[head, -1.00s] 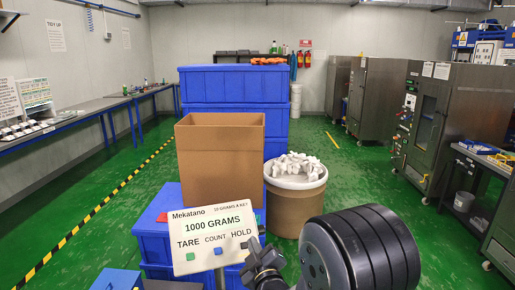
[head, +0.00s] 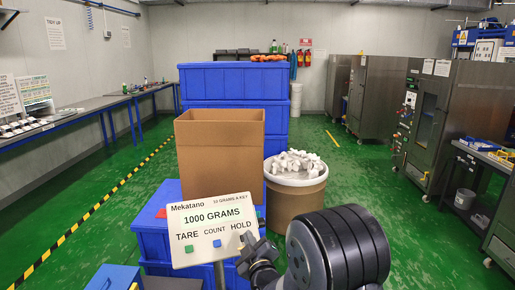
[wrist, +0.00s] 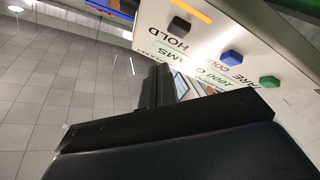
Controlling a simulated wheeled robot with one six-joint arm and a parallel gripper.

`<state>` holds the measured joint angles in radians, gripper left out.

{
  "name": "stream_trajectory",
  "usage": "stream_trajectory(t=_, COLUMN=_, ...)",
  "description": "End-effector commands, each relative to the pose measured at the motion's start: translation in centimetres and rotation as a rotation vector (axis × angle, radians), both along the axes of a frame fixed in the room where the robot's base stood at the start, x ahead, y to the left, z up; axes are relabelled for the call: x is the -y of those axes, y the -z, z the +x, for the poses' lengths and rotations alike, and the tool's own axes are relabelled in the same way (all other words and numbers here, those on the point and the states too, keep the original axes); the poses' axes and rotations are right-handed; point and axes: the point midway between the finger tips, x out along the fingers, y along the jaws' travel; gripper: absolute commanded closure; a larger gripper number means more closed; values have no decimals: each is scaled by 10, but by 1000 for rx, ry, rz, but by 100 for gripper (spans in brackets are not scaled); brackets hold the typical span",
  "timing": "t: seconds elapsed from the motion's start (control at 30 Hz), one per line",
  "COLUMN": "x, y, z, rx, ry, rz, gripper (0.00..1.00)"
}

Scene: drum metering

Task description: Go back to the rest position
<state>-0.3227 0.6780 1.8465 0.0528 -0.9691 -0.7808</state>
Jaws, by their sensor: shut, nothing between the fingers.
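My gripper (head: 258,254) is low in the head view, just right of the scale's sign and close to its lower right corner. It is shut and empty. In the wrist view its dark fingers (wrist: 154,88) are together beside the sign. The sign (head: 213,228) reads 1000 GRAMS, with TARE, COUNT and HOLD labels. The green button (head: 189,249) and blue button (head: 216,243) show below the labels. In the wrist view a black button (wrist: 179,27) is by HOLD. The gripper looks apart from the buttons.
A tall cardboard box (head: 220,155) stands behind the sign, with stacked blue crates (head: 233,82) beyond. A brown drum (head: 295,200) of white pieces stands right of the box. Grey cabinets (head: 435,125) line the right, benches (head: 75,122) the left. Green floor (head: 350,180) is open between.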

Motion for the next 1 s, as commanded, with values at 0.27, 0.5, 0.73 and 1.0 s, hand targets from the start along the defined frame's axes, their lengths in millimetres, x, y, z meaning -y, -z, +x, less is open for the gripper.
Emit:
stream_trajectory(t=0.27, x=1, y=3, z=-2, rx=2, ry=-1, rz=1, gripper=100)
stream_trajectory(t=0.5, x=3, y=-8, z=-11, rx=-4, ry=0, rz=-2, gripper=100)
stream_trajectory(t=0.73, x=0, y=-6, z=-1, rx=-4, ry=0, rz=-1, gripper=100)
stream_trajectory(t=1.0, x=0, y=-4, z=0, rx=-4, ry=0, rz=-1, gripper=100)
